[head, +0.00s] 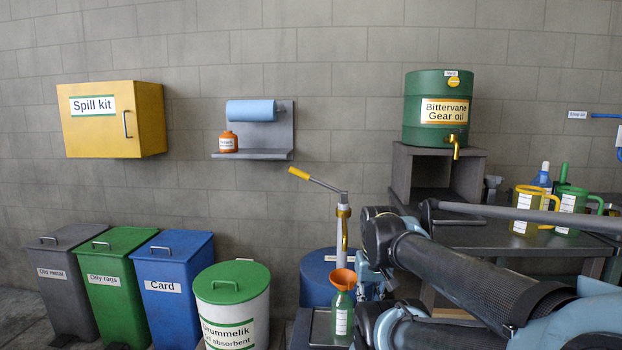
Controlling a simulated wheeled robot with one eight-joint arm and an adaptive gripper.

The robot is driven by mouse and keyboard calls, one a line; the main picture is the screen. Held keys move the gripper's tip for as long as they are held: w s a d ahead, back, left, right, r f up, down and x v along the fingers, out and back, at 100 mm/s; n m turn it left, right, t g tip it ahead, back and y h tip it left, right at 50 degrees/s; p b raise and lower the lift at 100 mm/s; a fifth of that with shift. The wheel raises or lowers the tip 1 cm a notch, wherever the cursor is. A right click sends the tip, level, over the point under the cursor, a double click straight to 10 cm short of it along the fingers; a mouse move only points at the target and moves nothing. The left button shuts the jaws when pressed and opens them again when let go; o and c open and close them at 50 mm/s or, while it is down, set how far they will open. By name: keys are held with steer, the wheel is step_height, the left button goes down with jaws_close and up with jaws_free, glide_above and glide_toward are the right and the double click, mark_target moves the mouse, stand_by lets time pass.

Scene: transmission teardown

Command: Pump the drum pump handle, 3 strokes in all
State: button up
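Nothing touches the grip. A green bottle (342,306) with an orange funnel (342,279) in its top stands in front of the drum, below the pump. My arm's dark links fill the lower right. I cannot make out my gripper's fingers.
Several bins stand left, including a white drum with a green lid (232,283). A bench (490,236) at right holds jugs and a green gear oil barrel (425,88). A yellow spill kit cabinet (135,120) and shelf (252,155) are on the wall. Space left of the grip is clear.

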steer(key=w+a+r, duration=0.1)
steer(key=w+r, duration=0.5)
steer(key=r, duration=0.2)
steer(key=w+a+r+y, duration=0.1)
steer(key=w+a+r, duration=0.1)
steer(key=w+r, duration=0.5)
steer(key=w+a+r+m+y, duration=0.1)
steer(key=w+a+r, duration=0.1)
steer(key=w+r, duration=0.4)
steer(key=shift+w+r, duration=0.2)
steer(key=shift+r, duration=0.5)
steer(key=shift+w+r, duration=0.15)
steer(key=shift+r, duration=0.55)
jaws_close()
steer(key=w+a+r+y, duration=0.1)
steer(key=w+a+r, duration=0.2)
steer(key=w+r, duration=0.5)
steer(key=w+a+r+m+y, duration=0.1)
steer(key=w+a+r, duration=0.1)
steer(key=w+r, duration=0.7)
steer(key=w, duration=0.6)
steer(key=shift+w+a+r+t, duration=0.15)
steer(key=shift+w+a+t, duration=0.15)
steer(key=shift+a+t, duration=0.1)
steer(key=x, duration=1.4)
steer(key=shift+a, duration=0.25)
steer(key=shift+d, duration=0.15)
